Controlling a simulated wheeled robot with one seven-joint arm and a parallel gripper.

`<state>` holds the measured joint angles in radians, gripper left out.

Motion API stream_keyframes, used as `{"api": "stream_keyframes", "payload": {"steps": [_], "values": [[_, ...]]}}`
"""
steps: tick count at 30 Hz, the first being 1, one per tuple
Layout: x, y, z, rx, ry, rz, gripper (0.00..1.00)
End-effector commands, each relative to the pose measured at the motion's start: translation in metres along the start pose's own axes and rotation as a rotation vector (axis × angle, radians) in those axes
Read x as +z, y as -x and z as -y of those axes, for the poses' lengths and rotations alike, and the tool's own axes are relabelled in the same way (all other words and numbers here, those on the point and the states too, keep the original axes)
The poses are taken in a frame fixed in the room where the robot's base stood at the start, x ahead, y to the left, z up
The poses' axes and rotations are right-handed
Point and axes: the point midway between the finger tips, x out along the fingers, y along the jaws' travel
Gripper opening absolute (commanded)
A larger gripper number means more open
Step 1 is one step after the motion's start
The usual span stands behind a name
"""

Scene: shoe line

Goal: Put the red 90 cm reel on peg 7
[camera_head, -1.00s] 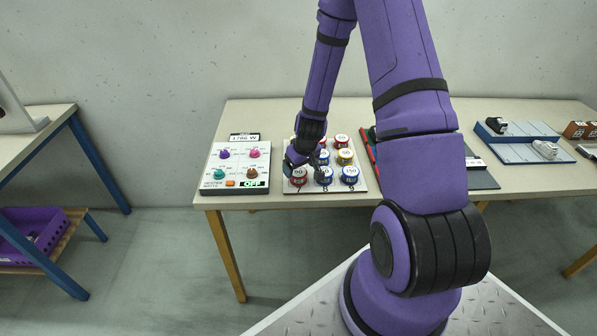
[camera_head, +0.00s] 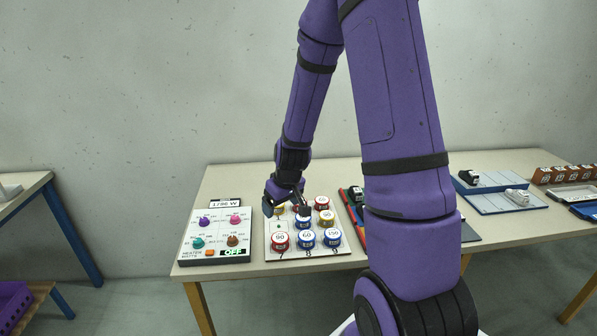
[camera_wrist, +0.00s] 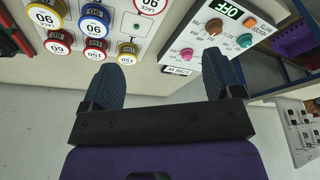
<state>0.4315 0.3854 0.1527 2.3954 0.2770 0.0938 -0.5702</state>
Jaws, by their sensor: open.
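A red reel (camera_head: 279,241) marked 90 sits at the front-left place of the white peg board, above the number 7. In the wrist view its top (camera_wrist: 150,5) shows at the upper edge. My gripper (camera_head: 286,208) is above the board's back left, apart from the front red reel. In the wrist view its fingers (camera_wrist: 160,72) are spread with nothing between them. The peg under the front red reel is hidden.
Blue reels marked 60 (camera_head: 306,239) and 150 (camera_head: 332,237) stand beside the front red reel. More blue and yellow reels fill the rows behind; the middle-left place (camera_wrist: 137,25) is empty. A control panel (camera_head: 217,238) lies left, blue trays (camera_head: 505,202) right.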

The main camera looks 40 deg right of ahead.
Motion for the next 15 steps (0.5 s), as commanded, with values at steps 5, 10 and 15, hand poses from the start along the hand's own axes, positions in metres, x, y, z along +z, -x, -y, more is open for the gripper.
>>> {"api": "stream_keyframes", "payload": {"steps": [5,10,15], "values": [[-0.01,0.064,0.024,0.0,0.02,-0.034,0.86],[-0.007,0.121,0.048,-0.002,0.032,-0.058,0.86],[0.006,0.175,0.069,-0.002,0.038,-0.081,0.86]]}}
